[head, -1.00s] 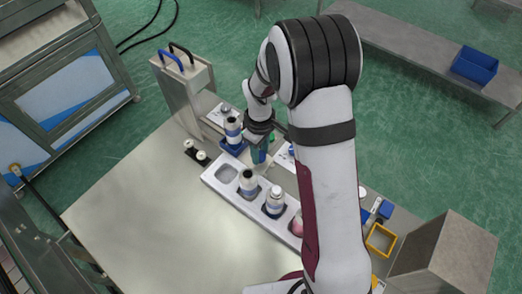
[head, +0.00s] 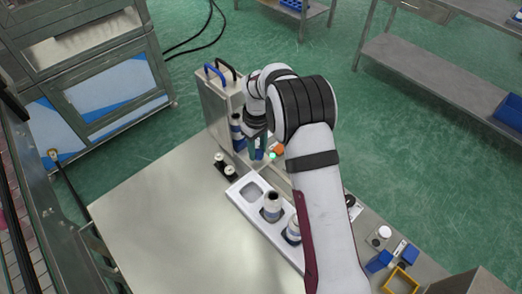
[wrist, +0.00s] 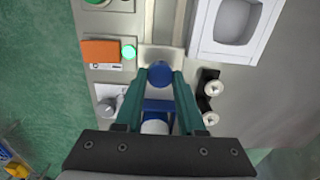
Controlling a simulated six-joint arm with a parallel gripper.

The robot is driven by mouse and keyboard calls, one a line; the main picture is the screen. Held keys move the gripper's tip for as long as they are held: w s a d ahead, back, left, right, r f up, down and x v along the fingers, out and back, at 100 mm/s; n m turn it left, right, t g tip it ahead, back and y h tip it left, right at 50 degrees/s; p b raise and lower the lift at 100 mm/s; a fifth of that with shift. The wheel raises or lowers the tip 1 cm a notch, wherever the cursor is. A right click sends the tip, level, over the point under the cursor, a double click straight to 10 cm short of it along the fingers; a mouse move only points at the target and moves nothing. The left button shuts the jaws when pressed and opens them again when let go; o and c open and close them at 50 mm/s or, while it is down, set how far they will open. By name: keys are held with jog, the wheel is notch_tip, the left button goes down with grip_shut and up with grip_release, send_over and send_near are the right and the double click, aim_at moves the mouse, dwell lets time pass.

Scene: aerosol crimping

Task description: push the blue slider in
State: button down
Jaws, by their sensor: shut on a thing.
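My gripper (wrist: 160,75) has its teal fingers shut on the round blue knob of the blue slider (wrist: 160,72). In the head view my gripper (head: 258,147) is beside the crimping machine (head: 218,100), partly hidden by my arm. The slider's blue carrier (wrist: 157,105) lies behind the knob between the fingers. A bottle with a white and blue body (wrist: 155,127) stands on it. In the head view this bottle (head: 237,132) is upright close against the machine's column. How far the slider is inside is partly hidden.
A white tray (head: 240,202) with bottles and an empty square recess stands in front of the machine. Two small white-topped fittings (head: 225,166) are to its left. A green lamp (wrist: 128,52) glows beside an orange part (wrist: 100,50). The left part of the table is bare.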

jog(key=shift+w+a+r, duration=0.1)
jog(key=shift+w+a, duration=0.05)
jog(key=shift+w, duration=0.05)
jog(key=c, duration=0.5)
grip_release()
jog(key=shift+s, duration=0.1)
notch_tip(320, 180, up, 16)
jog(key=s+d+r+m, duration=0.3)
jog(key=s, duration=0.3)
jog(key=s+d+r+m, duration=0.2)
jog(key=s+d+r, duration=0.1)
jog(key=s, duration=0.3)
jog(key=s+d+f+m+y, duration=0.1)
jog(key=s+m, duration=0.3)
jog(key=s, duration=0.7)
jog(key=s+d+f+m, duration=0.2)
jog(key=s+f+m, duration=0.2)
jog(key=s, duration=0.7)
jog(key=shift+d+m+y, duration=0.3)
jog(key=shift+m+y, duration=0.1)
jog(key=shift+m, duration=0.4)
